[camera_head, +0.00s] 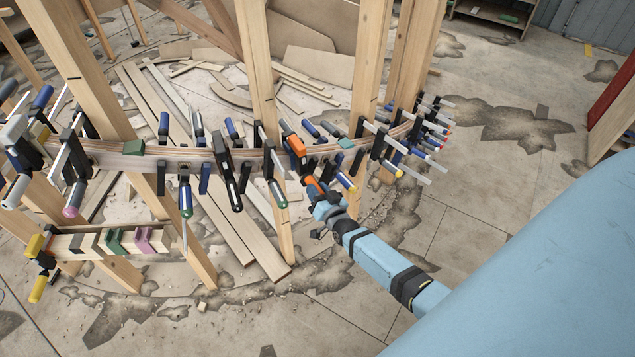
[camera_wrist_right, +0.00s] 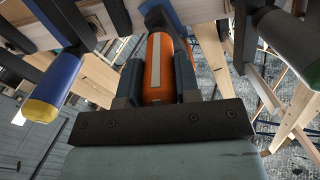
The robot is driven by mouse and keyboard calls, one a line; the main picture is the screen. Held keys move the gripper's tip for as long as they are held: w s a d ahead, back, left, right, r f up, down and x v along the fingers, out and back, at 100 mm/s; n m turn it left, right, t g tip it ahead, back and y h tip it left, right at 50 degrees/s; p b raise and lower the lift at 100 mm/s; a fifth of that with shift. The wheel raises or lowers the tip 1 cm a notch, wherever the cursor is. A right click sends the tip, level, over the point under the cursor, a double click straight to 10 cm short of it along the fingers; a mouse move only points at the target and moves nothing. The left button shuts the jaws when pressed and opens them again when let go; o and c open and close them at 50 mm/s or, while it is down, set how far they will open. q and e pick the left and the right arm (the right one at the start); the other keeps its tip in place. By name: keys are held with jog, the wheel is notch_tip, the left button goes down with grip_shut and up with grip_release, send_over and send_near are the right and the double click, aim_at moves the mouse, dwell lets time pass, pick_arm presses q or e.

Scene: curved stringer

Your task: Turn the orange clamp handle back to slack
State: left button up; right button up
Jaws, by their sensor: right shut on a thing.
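The orange clamp handle (camera_wrist_right: 158,68) stands between the two dark fingers of my right gripper (camera_wrist_right: 158,85) in the right wrist view. The fingers are shut on it, one on each side. A pale stripe runs along the handle. In the head view, my right gripper (camera_head: 318,194) reaches up from the lower right to the orange handle (camera_head: 311,184), which hangs below the curved laminated stringer (camera_head: 250,154). An orange clamp part (camera_head: 296,145) shows above the stringer there. The clamp's screw is mostly hidden. My left gripper is not in view.
Several other clamps crowd the stringer on both sides. In the right wrist view, a blue handle with a yellow end (camera_wrist_right: 53,88) is at the left and a dark handle (camera_wrist_right: 285,45) at the right. Wooden posts (camera_head: 258,60) stand close by. Open floor (camera_head: 480,230) lies to the right.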

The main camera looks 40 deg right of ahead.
jog(key=shift+n, duration=0.9)
jog(key=o, duration=0.9)
jog(key=s, duration=0.4)
jog(key=s+a, duration=0.1)
jog(key=s, duration=0.8)
jog(key=shift+s+a+b, duration=0.2)
jog(key=shift+s+b, duration=0.15)
jog(key=shift+b, duration=0.05)
